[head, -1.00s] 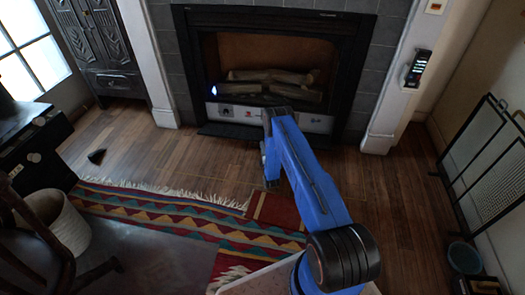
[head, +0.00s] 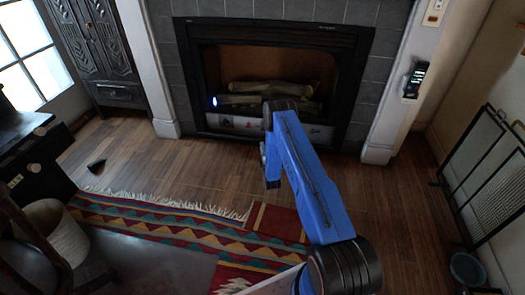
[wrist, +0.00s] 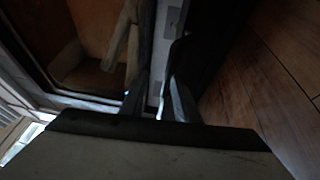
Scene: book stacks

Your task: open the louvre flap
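The fireplace (head: 276,32) has a low pale strip (head: 235,122) under its firebox. A dark edge runs along the bottom of this strip, and part of it is hidden behind my arm. In the wrist view, a black panel (wrist: 205,45), which looks like the louvre flap, stands out from the pale strip (wrist: 166,42) with a gap between them. My gripper (wrist: 158,95) shows two dark fingers set apart, close to the flap and strip. One finger overlaps the flap's near edge in the picture. I cannot tell whether they touch. Nothing is seen held.
Logs (head: 270,88) lie in the firebox. A striped rug (head: 160,215) covers the floor before the fireplace. A fire screen (head: 485,185) stands at the right and a basket (head: 58,232) at the left. Bare wooden floor (head: 390,210) is open to the right of my arm.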

